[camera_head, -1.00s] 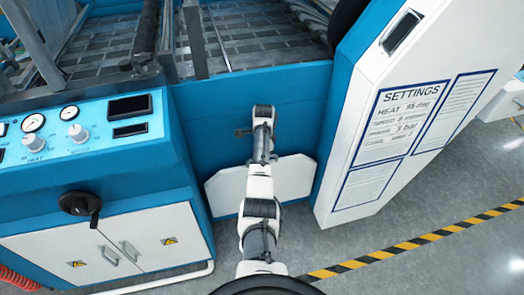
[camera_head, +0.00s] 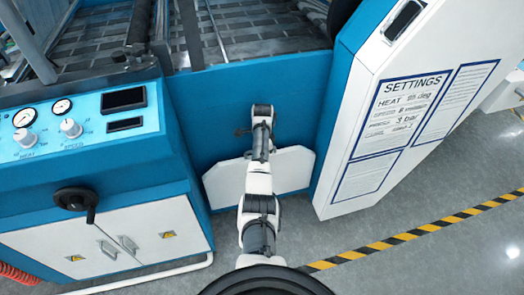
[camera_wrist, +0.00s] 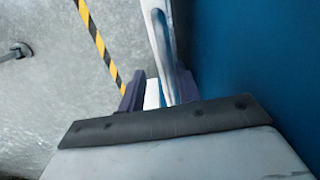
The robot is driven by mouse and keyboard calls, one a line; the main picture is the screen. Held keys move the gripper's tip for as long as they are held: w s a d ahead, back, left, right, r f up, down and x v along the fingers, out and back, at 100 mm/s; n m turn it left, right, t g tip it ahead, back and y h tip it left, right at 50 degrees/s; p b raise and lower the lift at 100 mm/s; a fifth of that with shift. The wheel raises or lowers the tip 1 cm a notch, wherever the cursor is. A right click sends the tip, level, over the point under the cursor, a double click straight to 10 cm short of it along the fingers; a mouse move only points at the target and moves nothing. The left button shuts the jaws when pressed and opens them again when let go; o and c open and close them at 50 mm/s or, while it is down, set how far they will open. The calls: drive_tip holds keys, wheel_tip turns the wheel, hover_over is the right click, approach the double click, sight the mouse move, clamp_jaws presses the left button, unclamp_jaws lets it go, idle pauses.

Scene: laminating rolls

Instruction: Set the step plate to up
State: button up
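The step plate (camera_head: 292,172) is a white plate with cut corners. In the head view it stands low against the blue machine side (camera_head: 210,105), partly hidden behind my arm. In the wrist view my gripper (camera_wrist: 155,90) has its two dark purple fingers apart, beside the blue panel. A pale strip (camera_wrist: 165,40) runs down to the right finger; I cannot tell whether it is the plate's edge or whether a finger touches it. The gripper's fingers are not distinct in the head view.
A white SETTINGS cabinet (camera_head: 408,110) stands to the right. A blue control desk (camera_head: 85,130) with gauges, knobs and a black hand crank (camera_head: 78,202) stands to the left. Yellow-black tape (camera_head: 430,227) crosses the grey floor, which is clear at the lower right.

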wheel_tip(320, 180, up, 14)
drive_tip(key=shift+s+f+b, duration=0.15)
drive_tip(key=shift+s+b, duration=0.15)
drive_tip(key=shift+b, duration=0.15)
drive_tip(key=shift+d, duration=0.15)
